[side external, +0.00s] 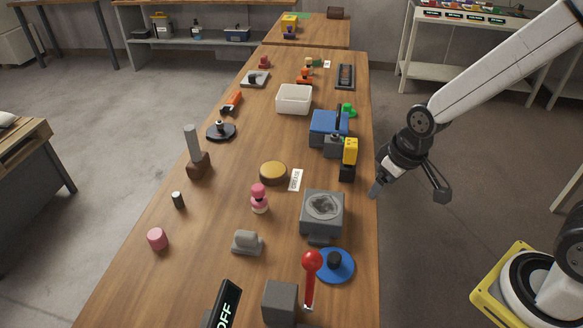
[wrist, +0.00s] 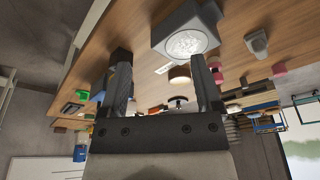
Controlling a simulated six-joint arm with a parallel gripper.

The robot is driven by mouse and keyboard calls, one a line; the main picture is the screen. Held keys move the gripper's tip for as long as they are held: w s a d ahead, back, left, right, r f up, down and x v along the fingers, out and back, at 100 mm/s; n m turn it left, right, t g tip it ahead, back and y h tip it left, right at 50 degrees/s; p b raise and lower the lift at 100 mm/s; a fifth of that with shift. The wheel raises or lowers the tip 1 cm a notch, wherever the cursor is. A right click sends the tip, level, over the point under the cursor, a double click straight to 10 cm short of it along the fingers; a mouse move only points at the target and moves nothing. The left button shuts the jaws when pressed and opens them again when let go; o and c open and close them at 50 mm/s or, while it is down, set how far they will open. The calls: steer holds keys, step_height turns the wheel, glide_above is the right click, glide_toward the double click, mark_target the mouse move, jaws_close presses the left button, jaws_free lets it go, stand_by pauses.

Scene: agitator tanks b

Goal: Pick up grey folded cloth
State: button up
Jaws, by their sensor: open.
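I cannot make out a clearly folded cloth. A small grey lump with a raised rounded top (side external: 247,242) sits on the table left of the grey box; I cannot tell whether it is the cloth. A similar grey piece shows at the upper right of the wrist view (wrist: 257,42). My gripper (side external: 409,190) is open and empty, just beyond the table's right edge and apart from the grey lump. Its two spread fingers (wrist: 160,75) show in the wrist view with nothing held between them.
The grey box with a round top (side external: 322,212) stands near the table's right edge. A red-knobbed lever (side external: 311,264), blue disc (side external: 342,270), pink figure (side external: 259,198) and yellow-topped item (side external: 349,152) are nearby. A white bin (side external: 294,99) stands farther back. The table's (side external: 190,270) left front has bare wood.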

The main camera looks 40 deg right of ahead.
steer(key=w+a+f+n+y, duration=0.1)
steer(key=w+a+f+n, duration=0.15)
steer(key=w+a, duration=0.6)
steer(key=n+y, duration=0.2)
steer(key=n, duration=0.3)
glide_above(246, 234)
steer(key=s+d, duration=0.2)
step_height(246, 234, down, 4)
steer(key=shift+a+r, duration=0.1)
steer(key=shift+x, duration=1.3)
steer(key=shift+w, duration=0.1)
steer(key=shift+x, duration=2.55)
steer(key=shift+w, duration=0.1)
steer(key=shift+c, duration=0.2)
jaws_close()
